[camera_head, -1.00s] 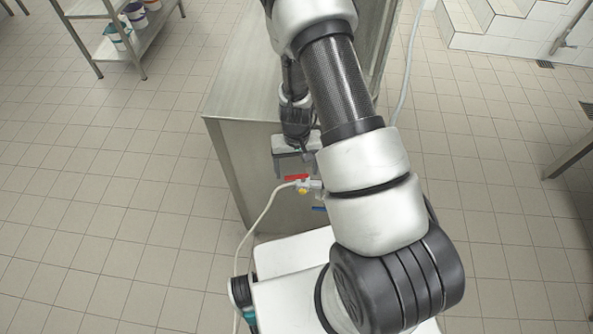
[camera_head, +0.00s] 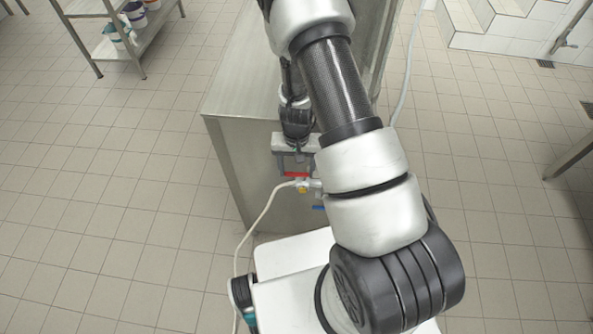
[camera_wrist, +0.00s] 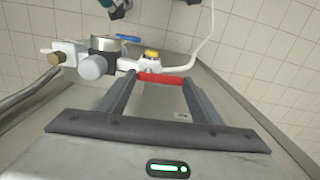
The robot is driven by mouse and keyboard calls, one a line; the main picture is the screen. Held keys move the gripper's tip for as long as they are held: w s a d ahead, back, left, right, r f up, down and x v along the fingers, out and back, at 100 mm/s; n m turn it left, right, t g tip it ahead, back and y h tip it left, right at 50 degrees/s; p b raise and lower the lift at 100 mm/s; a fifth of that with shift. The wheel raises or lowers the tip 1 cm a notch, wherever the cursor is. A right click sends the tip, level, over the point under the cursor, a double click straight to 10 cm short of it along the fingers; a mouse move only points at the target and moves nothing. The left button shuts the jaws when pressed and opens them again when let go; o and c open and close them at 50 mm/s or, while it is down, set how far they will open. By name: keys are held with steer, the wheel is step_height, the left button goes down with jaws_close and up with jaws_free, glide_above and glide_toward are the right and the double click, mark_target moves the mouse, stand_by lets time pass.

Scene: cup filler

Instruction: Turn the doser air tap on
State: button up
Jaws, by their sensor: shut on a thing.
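The air tap has a red lever handle (camera_head: 297,175) and a white body on the front of the steel cabinet, with a white hose leading from it. In the wrist view the red handle (camera_wrist: 162,79) lies crosswise between my fingertips, its two ends against the fingers. My gripper (camera_head: 295,171) points down at the tap and is shut on this red handle. A yellow cap (camera_wrist: 151,54) sits on the tap body beside the handle. The head view shows the tap only partly, as my arm covers its right side.
A blue lever (camera_wrist: 128,38) is close by on the same pipework, near a grey round knob (camera_wrist: 92,67). The white hose (camera_head: 262,215) hangs in a loop left of the tap. The steel cabinet (camera_head: 235,150) stands behind.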

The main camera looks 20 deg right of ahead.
mark_target(296, 173)
steer(key=shift+w+m, duration=0.1)
steer(key=shift+m, duration=0.4)
steer(key=o, duration=1.1)
steer(key=shift+c, duration=0.2)
step_height(296, 173, up, 18)
steer(key=p, duration=0.1)
steer(key=shift+f, duration=0.25)
